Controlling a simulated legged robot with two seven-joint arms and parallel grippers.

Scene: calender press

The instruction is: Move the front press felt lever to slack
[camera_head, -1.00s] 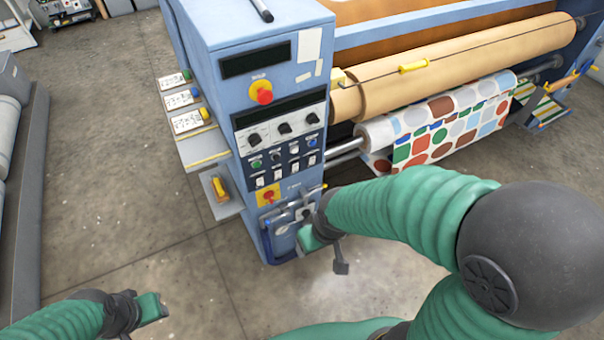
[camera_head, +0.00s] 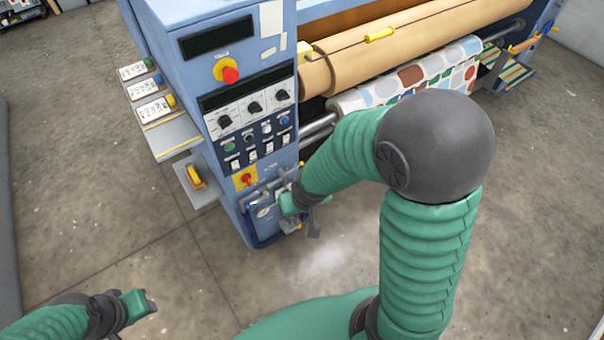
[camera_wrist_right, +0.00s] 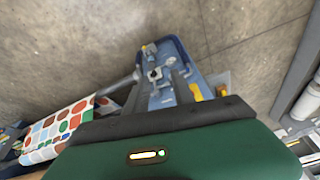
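The blue press cabinet (camera_head: 222,100) carries a lever assembly low on its front face, with a silver bar (camera_head: 264,211) and a blue loop-shaped guard (camera_head: 262,240). I cannot tell clearly which part is the felt lever. My right gripper (camera_head: 300,210) is at this assembly and partly covers it; contact is unclear. In the right wrist view its dark fingers (camera_wrist_right: 163,88) look apart, with the blue panel (camera_wrist_right: 162,98) and a small metal fitting (camera_wrist_right: 152,74) beyond and between them. My left gripper (camera_head: 148,302) is low at the left, away from the press; its fingers are unclear.
Above the assembly are a red knob on a yellow plate (camera_head: 245,180), dials (camera_head: 254,108) and a red emergency button (camera_head: 229,75). Side shelves (camera_head: 170,135) jut out left. A patterned fabric roll (camera_head: 400,82) lies to the right. The floor (camera_head: 130,230) in front is clear.

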